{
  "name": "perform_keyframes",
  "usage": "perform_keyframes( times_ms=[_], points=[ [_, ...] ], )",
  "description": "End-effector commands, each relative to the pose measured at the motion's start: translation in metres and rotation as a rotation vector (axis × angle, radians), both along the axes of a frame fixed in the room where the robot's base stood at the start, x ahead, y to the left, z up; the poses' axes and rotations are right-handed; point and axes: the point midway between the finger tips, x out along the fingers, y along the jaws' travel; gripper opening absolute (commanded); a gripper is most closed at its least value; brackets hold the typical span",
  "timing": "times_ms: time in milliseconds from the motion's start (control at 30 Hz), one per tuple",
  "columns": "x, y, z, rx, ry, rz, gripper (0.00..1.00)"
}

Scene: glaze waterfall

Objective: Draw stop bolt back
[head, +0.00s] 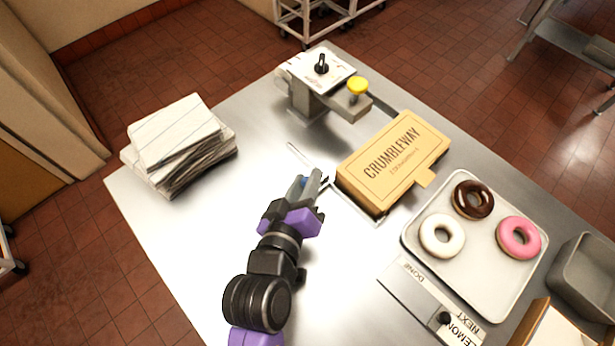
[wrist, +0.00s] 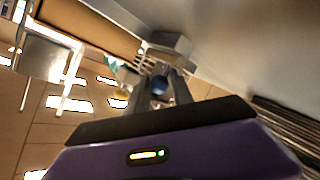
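My gripper (head: 318,180) reaches low over the steel table, just left of the cake box. A small blue knob shows beside its fingers (head: 302,183). In the wrist view the blue knob (wrist: 160,85) lies in line between my two fingers, which stand apart. I cannot tell whether they touch it. The knob may belong to the stop bolt; its shaft is not clear. A thin metal rail (head: 352,204) runs along the box's near side, partly hidden by my gripper. The yellow box marked CRUMBLEWAY (head: 392,160) lies closed behind it.
A machine with a black knob (head: 321,64) and a yellow button (head: 357,86) stands at the back. A paper stack (head: 175,135) lies left. A tray (head: 480,281) with three doughnuts and a labelled slider plate (head: 408,287) are right. The table's left front is clear.

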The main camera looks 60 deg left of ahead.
Motion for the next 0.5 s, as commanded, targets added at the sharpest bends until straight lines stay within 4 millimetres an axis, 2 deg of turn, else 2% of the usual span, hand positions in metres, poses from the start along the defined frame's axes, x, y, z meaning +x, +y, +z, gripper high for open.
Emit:
perform_keyframes(
  times_ms=[33, 100, 367, 500],
  points=[
    [0.003, -0.002, -0.001, -0.004, 0.001, -0.007, 0.37],
    [0.002, -0.002, -0.001, -0.003, 0.002, -0.006, 0.45],
    [0.0, -0.001, -0.002, -0.001, 0.004, -0.001, 0.45],
    [-0.008, -0.007, 0.0, 0.0, 0.007, 0.0, 0.45]
  ],
)
